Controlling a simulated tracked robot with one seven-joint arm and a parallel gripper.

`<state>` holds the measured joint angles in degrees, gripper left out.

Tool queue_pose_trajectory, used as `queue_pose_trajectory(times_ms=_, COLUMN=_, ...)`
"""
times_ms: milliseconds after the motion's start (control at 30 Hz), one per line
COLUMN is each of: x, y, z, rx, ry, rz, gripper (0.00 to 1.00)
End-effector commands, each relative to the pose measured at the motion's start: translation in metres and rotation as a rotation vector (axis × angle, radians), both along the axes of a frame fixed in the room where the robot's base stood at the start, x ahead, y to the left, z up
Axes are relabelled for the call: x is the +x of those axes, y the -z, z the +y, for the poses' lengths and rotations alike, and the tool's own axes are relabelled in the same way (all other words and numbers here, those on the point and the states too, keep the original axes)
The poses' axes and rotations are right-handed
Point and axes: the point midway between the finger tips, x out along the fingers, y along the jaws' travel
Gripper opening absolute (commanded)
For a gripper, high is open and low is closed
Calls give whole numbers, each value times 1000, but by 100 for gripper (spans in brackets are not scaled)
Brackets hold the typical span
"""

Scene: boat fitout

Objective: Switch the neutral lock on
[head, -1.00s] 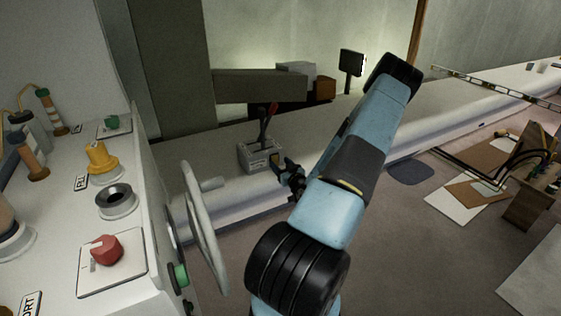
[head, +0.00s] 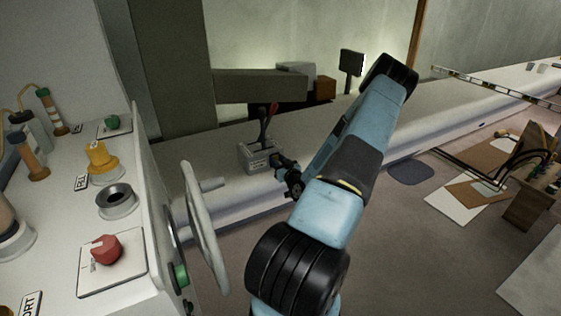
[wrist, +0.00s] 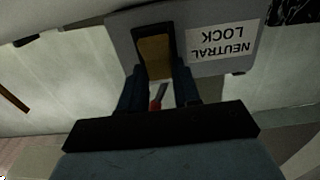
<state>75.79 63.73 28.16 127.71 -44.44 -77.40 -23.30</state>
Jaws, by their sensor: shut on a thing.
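The neutral lock is a yellow-brown tab in a dark frame (wrist: 154,55) on the grey lever box, beside a white label reading NEUTRAL LOCK (wrist: 223,41), upside down in the wrist view. My gripper (wrist: 160,75) has one dark finger on each side of the tab and is shut on it. In the head view the grey lever box (head: 258,158) stands on the white ledge, with a red-topped and a dark lever (head: 267,122) rising from it. My gripper (head: 281,163) is at the box's right side and hides the tab there. The lock's setting cannot be told.
A console with a red knob (head: 106,249), a yellow knob (head: 98,158) and a pale wheel (head: 203,228) stands at the left. A grey beam (head: 260,86) lies behind the levers.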

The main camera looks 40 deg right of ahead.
Motion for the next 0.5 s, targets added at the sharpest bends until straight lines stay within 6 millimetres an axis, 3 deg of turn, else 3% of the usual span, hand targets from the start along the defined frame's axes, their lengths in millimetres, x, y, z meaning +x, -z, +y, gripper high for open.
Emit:
queue_pose_trajectory(times_ms=200, x=0, y=0, z=-1, rx=-1, ry=2, rz=0, gripper=1)
queue_pose_trajectory(times_ms=500, x=-1, y=5, z=-1, rx=-24, ry=3, rz=-98, gripper=1)
